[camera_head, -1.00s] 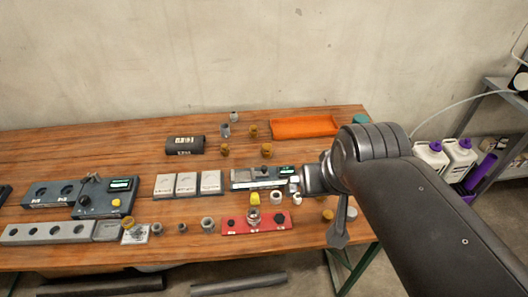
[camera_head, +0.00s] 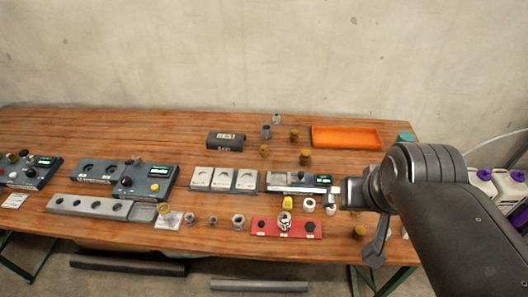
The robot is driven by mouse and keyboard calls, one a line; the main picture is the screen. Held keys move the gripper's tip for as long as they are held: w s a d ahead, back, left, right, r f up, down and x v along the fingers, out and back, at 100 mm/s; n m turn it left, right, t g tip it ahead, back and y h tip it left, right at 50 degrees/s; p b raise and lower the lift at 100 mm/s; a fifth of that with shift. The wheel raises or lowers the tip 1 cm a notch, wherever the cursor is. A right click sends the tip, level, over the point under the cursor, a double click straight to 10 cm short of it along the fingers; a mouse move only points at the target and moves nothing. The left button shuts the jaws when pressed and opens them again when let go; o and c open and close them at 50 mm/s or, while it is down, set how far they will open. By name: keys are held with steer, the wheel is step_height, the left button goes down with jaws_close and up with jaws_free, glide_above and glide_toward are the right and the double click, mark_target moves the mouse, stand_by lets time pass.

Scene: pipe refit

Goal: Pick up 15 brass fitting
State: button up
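Several brass-coloured fittings stand on the wooden table (camera_head: 90,140). One brass fitting (camera_head: 294,135) is at the back, with another (camera_head: 264,151) to its left and nearer, and a larger one (camera_head: 305,157) to its right. A further brass piece (camera_head: 360,231) stands near the front right, below my arm. I cannot read a size on any of them. My gripper (camera_head: 334,192) is at the right end of the grey device with a display, beside small white pieces. Its fingers are too small and partly hidden to tell open from shut. I see no brass fitting in it.
An orange tray (camera_head: 347,137) is at the back right, and a dark cylinder (camera_head: 225,141) left of the fittings. A red block (camera_head: 268,228) with sockets and several grey fittings (camera_head: 238,221) line the front. The back left of the table is clear.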

steer(key=c, duration=1.1)
